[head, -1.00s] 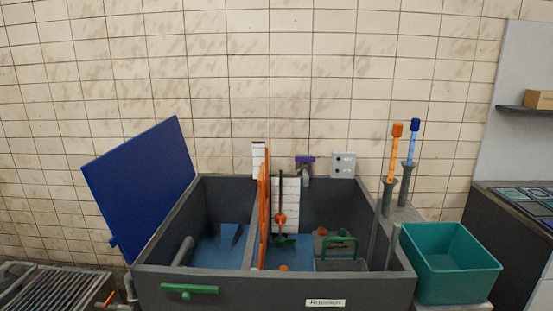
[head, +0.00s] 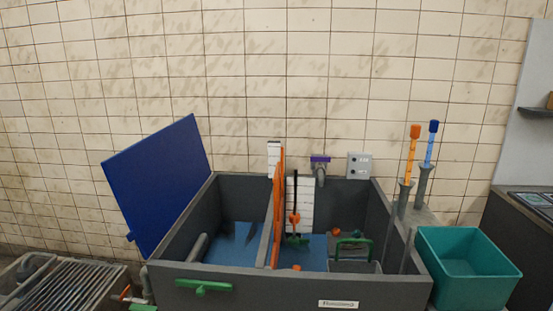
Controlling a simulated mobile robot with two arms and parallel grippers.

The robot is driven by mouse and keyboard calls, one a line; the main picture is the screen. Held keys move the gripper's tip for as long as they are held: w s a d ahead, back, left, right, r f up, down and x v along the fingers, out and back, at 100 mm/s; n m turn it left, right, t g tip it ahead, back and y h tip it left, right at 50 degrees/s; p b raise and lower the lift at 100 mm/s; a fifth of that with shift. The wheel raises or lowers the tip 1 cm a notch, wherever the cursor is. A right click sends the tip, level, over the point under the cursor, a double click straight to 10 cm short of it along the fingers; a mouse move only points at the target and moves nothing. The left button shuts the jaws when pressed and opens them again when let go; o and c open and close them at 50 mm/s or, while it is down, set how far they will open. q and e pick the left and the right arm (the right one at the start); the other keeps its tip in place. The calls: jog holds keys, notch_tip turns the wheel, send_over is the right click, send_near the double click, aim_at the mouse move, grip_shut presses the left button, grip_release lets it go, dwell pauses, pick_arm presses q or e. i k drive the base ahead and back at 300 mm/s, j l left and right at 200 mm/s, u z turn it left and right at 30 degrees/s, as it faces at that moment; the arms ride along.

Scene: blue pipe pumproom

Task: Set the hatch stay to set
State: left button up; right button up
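A dark blue hatch lid (head: 158,185) stands open, tilted up at the left side of a grey tank (head: 290,287). A small blue tab shows at the lid's lower left edge. A green bar handle (head: 204,287) lies about level on the tank's front wall, at the left. I cannot tell for sure which part is the hatch stay. Neither of my grippers shows in the head view.
In the tank are water, an orange upright panel (head: 278,210) and a green-handled basket (head: 353,255). Orange- and blue-topped rods (head: 414,155) stand at the right. A teal bin (head: 468,270) is beside the tank. A grated rack (head: 75,285) is at the lower left.

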aim_at(202, 286)
jog(key=j+z, duration=0.15)
jog(key=j, duration=0.85)
jog(key=i+j+z, duration=0.15)
jog(key=j, duration=0.8)
jog(key=k+j+z, duration=0.1)
jog(key=j, duration=0.9)
jog(key=k+j+z, duration=0.15)
jog(key=j, duration=0.8)
jog(key=i, duration=0.1)
